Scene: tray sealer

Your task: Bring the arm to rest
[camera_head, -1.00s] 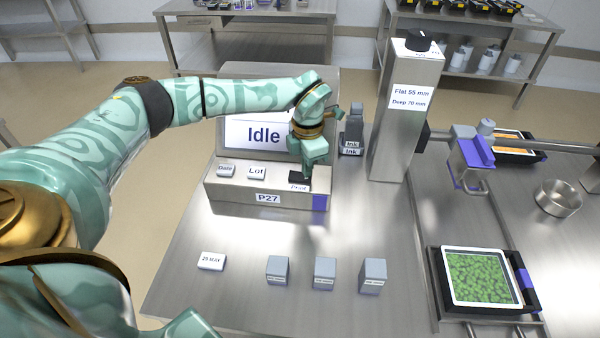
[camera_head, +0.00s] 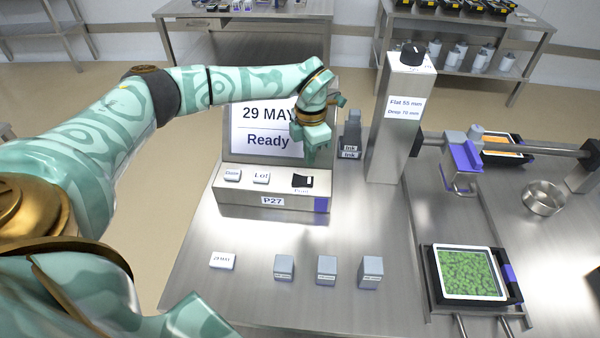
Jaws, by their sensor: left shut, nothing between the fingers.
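My left arm reaches in from the left across the printer P27 (camera_head: 232,196). My left gripper (camera_head: 310,158) is shut and empty, pointing down above the right part of the printer, in front of its screen. The black Print switch (camera_head: 302,181) shows just below the fingers, apart from them. The screen (camera_head: 262,141) reads "29 MAY" and "Ready", partly hidden by my gripper. The Date (camera_head: 232,175) and Lot (camera_head: 261,177) keys are left of the switch. My right gripper does not show.
A "29 MAY" block (camera_head: 222,261) and three grey blocks, one of them at the right (camera_head: 370,272), stand on the front of the steel table. Ink cartridges (camera_head: 350,135) and a tall post (camera_head: 393,140) stand right of the printer. A green-filled tray (camera_head: 468,273) lies front right.

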